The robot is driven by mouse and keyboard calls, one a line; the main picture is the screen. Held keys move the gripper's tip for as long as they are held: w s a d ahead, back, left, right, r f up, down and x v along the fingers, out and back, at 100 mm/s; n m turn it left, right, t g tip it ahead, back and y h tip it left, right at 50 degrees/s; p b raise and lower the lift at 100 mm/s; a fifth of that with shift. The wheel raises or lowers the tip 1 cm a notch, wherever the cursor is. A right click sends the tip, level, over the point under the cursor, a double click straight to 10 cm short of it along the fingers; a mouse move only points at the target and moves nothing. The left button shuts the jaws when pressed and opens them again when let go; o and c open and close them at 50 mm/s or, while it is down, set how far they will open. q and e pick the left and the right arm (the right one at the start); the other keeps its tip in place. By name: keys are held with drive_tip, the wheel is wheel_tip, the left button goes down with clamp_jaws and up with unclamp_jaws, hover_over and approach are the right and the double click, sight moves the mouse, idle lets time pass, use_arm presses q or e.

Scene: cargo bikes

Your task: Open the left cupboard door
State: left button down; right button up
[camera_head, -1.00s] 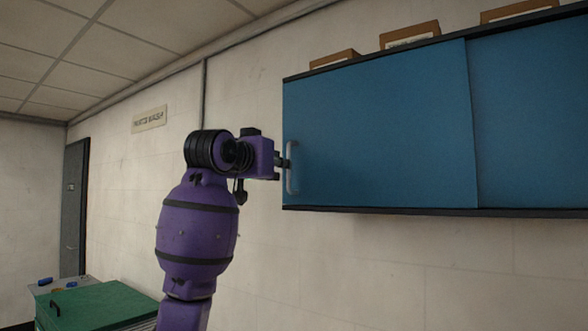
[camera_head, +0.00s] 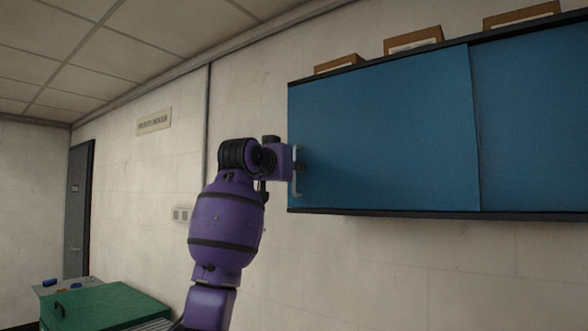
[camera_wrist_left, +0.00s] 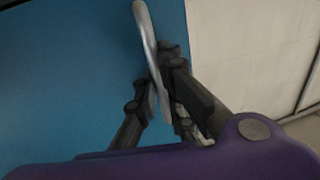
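The left cupboard door (camera_head: 385,145) is a flat blue panel, closed, on a wall cupboard. Its metal bar handle (camera_head: 298,172) stands upright at the panel's left edge. My left gripper (camera_head: 293,168) is at this handle, its fingers mostly hidden in the head view. In the left wrist view the handle (camera_wrist_left: 145,25) runs between the dark fingers of my left gripper (camera_wrist_left: 160,85), which sit close on both sides of it. The blue door fills the left of that view. My right gripper is not in view.
A second blue door (camera_head: 535,125) is at the right. Several boxes (camera_head: 413,41) stand on top of the cupboard. A green-lidded box (camera_head: 100,308) is low at the left, and a grey door (camera_head: 77,210) is beyond it. The wall under the cupboard is clear.

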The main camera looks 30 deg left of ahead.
sight(436, 160)
use_arm(q)
drive_tip(key=shift+d, duration=0.1)
idle(0.3)
drive_tip(key=s+d, duration=0.1)
drive_tip(key=d, duration=1)
drive_tip(key=s+d, duration=0.1)
drive_tip(key=d, duration=2.2)
drive_tip(key=shift+s+d, duration=0.25)
drive_tip(key=shift+s, duration=0.15)
drive_tip(key=c, duration=2.1)
unclamp_jaws()
drive_tip(key=s, duration=0.4)
drive_tip(key=s+d, duration=0.1)
drive_tip(key=s, duration=0.7)
drive_tip(key=shift+d, duration=0.2)
